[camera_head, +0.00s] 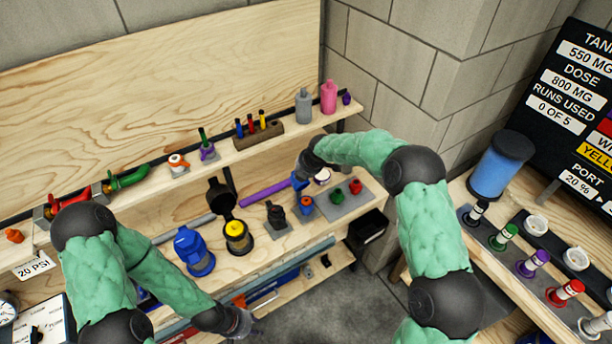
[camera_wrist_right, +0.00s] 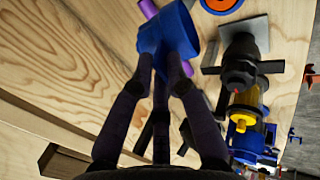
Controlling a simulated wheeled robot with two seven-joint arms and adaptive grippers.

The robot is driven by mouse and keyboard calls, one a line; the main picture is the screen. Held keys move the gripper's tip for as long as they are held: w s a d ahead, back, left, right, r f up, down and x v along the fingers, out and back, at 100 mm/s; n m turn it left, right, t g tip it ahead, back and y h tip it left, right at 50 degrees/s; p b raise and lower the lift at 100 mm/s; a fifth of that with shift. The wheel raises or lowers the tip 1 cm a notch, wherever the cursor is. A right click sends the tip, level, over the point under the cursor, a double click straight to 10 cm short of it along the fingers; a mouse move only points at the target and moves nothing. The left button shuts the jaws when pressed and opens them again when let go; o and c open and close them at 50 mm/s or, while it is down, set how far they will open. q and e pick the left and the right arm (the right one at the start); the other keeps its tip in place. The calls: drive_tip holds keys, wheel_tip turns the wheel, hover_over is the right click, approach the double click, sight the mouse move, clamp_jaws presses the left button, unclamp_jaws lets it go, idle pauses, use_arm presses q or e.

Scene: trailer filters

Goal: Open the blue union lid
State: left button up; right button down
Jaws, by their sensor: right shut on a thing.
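My right gripper (camera_head: 302,173) is shut on the blue union lid (camera_head: 297,183) above the back of the lower shelf. In the right wrist view the fingers (camera_wrist_right: 162,75) close around the blue lid (camera_wrist_right: 172,32), which is tilted and clear of the union body. The blue union body (camera_head: 306,204) stands on a small plate on the shelf, with an orange-red inside; part of its ring shows at the top of the wrist view (camera_wrist_right: 222,4). My left gripper (camera_head: 238,322) is low at the shelf's front, dark and partly unclear, its fingers hard to make out.
A black-and-red valve (camera_head: 277,214), a yellow-and-black filter (camera_head: 237,236) and a blue filter housing (camera_head: 194,250) stand left of the union. Green (camera_head: 336,195) and red (camera_head: 355,186) knobs stand to its right. A purple tube (camera_head: 265,193) lies behind.

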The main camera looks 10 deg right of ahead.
drive_tip(key=shift+w+a+r, duration=0.15)
drive_tip(key=shift+w+a, duration=0.15)
drive_tip(key=shift+w, duration=0.45)
drive_tip(key=shift+w+a+r, duration=0.1)
drive_tip(key=shift+w+a, duration=0.15)
drive_tip(key=shift+w, duration=0.45)
drive_tip(key=c, duration=1.3)
unclamp_jaws()
drive_tip(key=shift+f, duration=0.1)
drive_tip(key=shift+w, duration=0.1)
drive_tip(key=v, duration=1.2)
drive_tip(key=shift+f, duration=0.1)
